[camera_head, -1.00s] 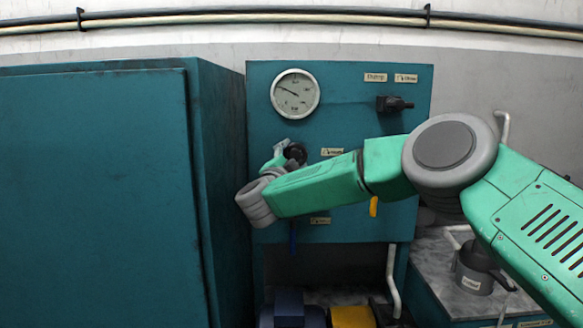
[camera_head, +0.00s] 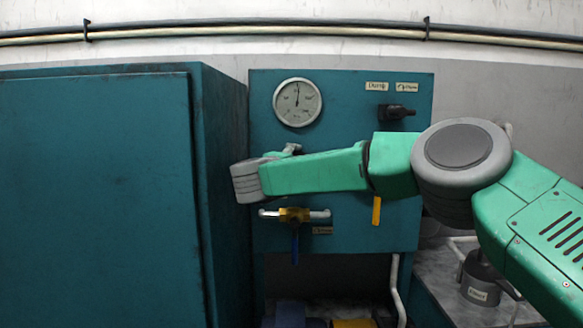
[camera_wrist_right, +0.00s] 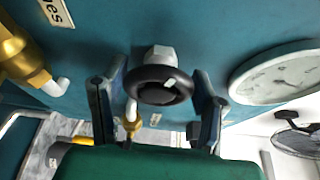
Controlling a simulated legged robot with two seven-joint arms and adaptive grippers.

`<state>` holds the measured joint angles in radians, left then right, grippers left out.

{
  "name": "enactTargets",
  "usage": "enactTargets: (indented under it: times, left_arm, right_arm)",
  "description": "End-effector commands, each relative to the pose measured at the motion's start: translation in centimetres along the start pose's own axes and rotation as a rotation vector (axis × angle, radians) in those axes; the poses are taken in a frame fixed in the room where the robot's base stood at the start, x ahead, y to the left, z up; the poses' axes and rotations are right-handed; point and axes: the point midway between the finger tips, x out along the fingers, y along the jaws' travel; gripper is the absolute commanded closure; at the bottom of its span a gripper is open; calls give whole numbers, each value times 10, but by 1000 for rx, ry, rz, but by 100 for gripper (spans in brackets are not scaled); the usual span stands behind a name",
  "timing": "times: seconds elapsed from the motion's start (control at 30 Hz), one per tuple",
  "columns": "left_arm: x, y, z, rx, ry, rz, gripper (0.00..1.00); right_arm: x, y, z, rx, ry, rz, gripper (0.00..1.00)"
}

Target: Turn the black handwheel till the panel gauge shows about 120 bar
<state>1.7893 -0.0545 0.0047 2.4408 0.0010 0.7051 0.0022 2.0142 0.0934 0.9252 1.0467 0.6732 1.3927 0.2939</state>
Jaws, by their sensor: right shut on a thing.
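The panel gauge (camera_head: 297,102) is a round white dial on the teal panel, with its needle pointing about straight up; its numbers are too small to read. It also shows at the right of the right wrist view (camera_wrist_right: 280,75). The black handwheel (camera_wrist_right: 161,86) sits on a grey hex stem in the right wrist view, and is hidden behind my right forearm in the head view. My right gripper (camera_wrist_right: 157,105) is shut on the handwheel, one finger on each side. In the head view, the gripper (camera_head: 290,149) is mostly hidden by the wrist. My left gripper is out of view.
A brass valve with a blue lever (camera_head: 295,230) is just below my right wrist. A black knob (camera_head: 396,111) and a yellow handle (camera_head: 376,211) are on the panel's right. A teal cabinet (camera_head: 100,200) stands close on the left.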

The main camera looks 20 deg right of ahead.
Motion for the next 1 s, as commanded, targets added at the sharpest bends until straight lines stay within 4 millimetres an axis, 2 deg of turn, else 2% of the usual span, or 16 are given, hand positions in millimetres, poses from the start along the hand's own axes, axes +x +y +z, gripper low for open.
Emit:
enactTargets:
  times: [0.5, 0.53, 0.57, 0.6, 0.87, 1.0]
  left_arm:
    - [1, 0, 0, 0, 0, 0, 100]
    - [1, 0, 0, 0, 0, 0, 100]
    - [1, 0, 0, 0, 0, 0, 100]
    - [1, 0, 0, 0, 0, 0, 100]
    - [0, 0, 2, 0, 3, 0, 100]
    - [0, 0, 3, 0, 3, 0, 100]
  right_arm:
    - [2, 7, -3, 13, 8, 17, 74]
    - [2, 7, -3, 13, 8, 17, 38]
    - [2, 7, -3, 12, 8, 17, 28]
    - [2, 7, -2, 12, 7, 17, 23]
    - [-1, 5, 1, 12, 3, 13, 23]
    - [-15, 4, 2, 12, 0, 12, 23]
